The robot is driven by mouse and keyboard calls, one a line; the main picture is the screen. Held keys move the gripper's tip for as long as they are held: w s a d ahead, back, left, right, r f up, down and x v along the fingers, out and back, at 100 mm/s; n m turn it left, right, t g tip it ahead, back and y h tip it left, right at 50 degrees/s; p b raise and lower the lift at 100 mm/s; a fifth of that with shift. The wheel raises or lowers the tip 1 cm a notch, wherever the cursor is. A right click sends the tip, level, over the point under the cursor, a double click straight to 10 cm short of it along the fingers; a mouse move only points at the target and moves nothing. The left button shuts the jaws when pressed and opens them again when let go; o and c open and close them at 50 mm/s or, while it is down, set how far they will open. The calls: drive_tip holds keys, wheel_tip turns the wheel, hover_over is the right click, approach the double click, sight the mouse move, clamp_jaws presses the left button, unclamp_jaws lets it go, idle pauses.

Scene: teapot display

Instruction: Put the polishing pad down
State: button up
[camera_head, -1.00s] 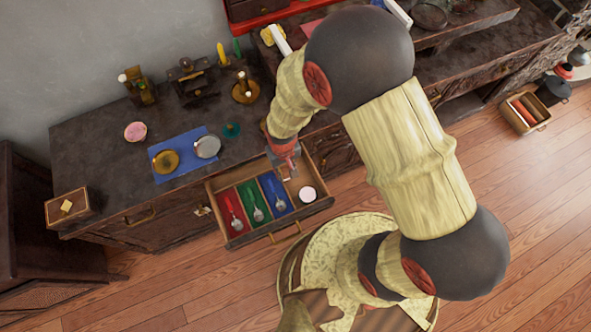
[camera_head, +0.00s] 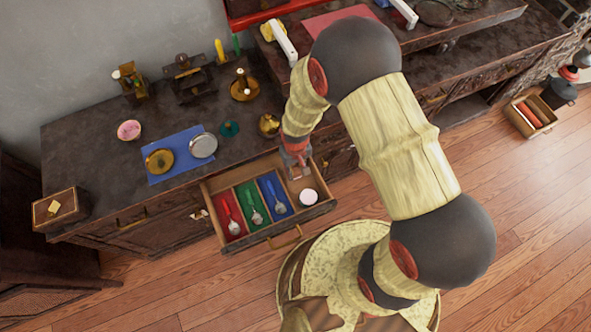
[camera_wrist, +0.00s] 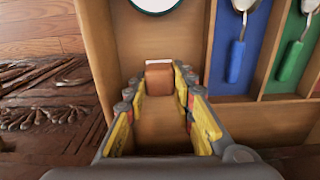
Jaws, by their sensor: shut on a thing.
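The polishing pad is a small brown block with a pale top (camera_wrist: 160,78). My gripper (camera_wrist: 160,88) is shut on it, with a yellow-padded finger on either side in the wrist view. In the head view my gripper (camera_head: 296,163) points down into the right-hand compartment of the open drawer (camera_head: 241,243). The bare wooden floor of that compartment shows around the pad. I cannot tell whether the pad touches it.
A round white-topped item (camera_head: 308,197) lies in the same compartment, nearer the drawer front. Red, green and blue compartments to the left each hold a spoon (camera_head: 256,217). The dark counter (camera_head: 85,150) above carries gold dishes and a blue cloth (camera_head: 180,170).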

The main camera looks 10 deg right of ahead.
drive_tip(key=o, duration=1.1)
drive_tip(key=shift+f, duration=0.1)
wheel_tip(320, 180, up, 12)
drive_tip(key=p, duration=0.5)
drive_tip(key=shift+r, duration=0.25)
wheel_tip(320, 180, up, 9)
drive_tip(key=t, duration=0.1)
hover_over(296, 169)
drive_tip(key=w+d, duration=0.1)
drive_tip(key=w, duration=0.1)
drive_tip(key=s+d+r+m+t, duration=0.1)
drive_tip(key=d+r, duration=0.3)
drive_tip(key=r, duration=0.7)
drive_tip(key=s+d+r+t, duration=0.1)
drive_tip(key=s+d+r, duration=0.1)
drive_tip(key=s+r, duration=0.2)
drive_tip(key=s+d+r+m+t, duration=0.1)
drive_tip(key=s+d+r, duration=0.1)
drive_tip(key=s+r, duration=0.3)
drive_tip(key=s+d+r+m+t, duration=0.1)
drive_tip(key=s+d+r, duration=0.2)
drive_tip(key=r, duration=0.6)
drive_tip(key=shift+s+t, duration=0.3)
drive_tip(key=shift+s, duration=0.6)
